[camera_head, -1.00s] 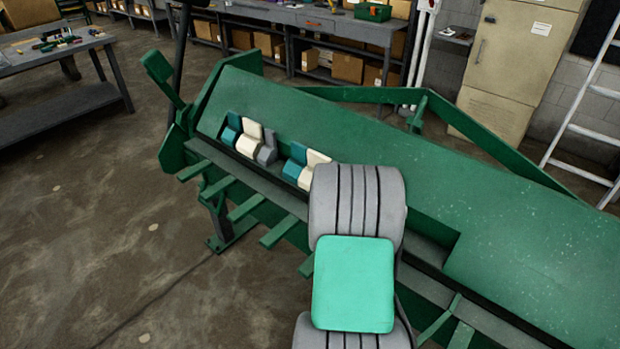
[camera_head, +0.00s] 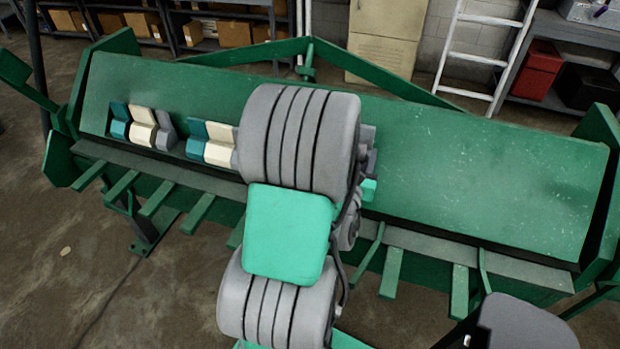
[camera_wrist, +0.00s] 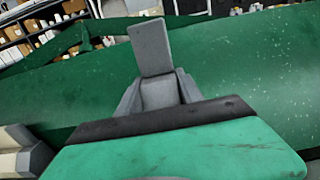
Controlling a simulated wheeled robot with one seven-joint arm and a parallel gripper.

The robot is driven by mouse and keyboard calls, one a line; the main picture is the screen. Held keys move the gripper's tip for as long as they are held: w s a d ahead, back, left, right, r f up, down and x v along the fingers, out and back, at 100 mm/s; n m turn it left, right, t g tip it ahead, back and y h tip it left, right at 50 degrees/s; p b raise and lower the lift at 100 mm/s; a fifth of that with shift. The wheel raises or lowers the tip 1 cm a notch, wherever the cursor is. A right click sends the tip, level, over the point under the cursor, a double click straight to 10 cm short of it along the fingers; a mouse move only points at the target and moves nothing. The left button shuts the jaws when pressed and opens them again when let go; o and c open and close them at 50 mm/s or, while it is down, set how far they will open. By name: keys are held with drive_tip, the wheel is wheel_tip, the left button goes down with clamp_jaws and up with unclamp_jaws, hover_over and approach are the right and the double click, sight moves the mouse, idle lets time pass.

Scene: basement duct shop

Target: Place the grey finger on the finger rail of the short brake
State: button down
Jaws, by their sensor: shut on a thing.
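The grey finger (camera_wrist: 150,48) stands upright in the wrist view, its flat tab uppermost. My gripper (camera_wrist: 158,94) is shut on its lower part, with a grey jaw on each side. The short brake (camera_head: 470,160) is a long green machine across the head view. Its finger rail carries a teal, a cream and a grey finger (camera_head: 166,130) at the left, then a gap, then a teal (camera_head: 196,138) and a cream finger (camera_head: 219,146). My arm hides the rail to their right and most of my gripper. I cannot tell whether the held finger touches the rail.
Green arms (camera_head: 391,272) jut from the brake's front. The brake's right part is bare. A ladder (camera_head: 490,60) and a cabinet (camera_head: 385,40) stand behind.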

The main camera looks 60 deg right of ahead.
drive_tip(key=w+f+b, duration=0.2)
drive_tip(key=b, duration=0.2)
drive_tip(key=shift+d, duration=0.1)
drive_tip(key=w+f+b, duration=0.4)
drive_tip(key=w+b, duration=0.1)
drive_tip(key=w+f+b, duration=0.2)
drive_tip(key=w+b, duration=0.1)
drive_tip(key=shift+w+d, duration=0.25)
drive_tip(key=shift+d, duration=0.05)
drive_tip(key=shift+w+f, duration=0.2)
drive_tip(key=shift+f, duration=0.05)
drive_tip(key=f, duration=0.1)
drive_tip(key=f+b, duration=0.2)
drive_tip(key=shift+w+f, duration=0.3)
drive_tip(key=shift+r, duration=0.15)
drive_tip(key=c, duration=1.2)
unclamp_jaws()
drive_tip(key=shift+f, duration=0.2)
drive_tip(key=o, duration=0.4)
drive_tip(key=shift+o, duration=0.2)
drive_tip(key=shift+r, duration=0.1)
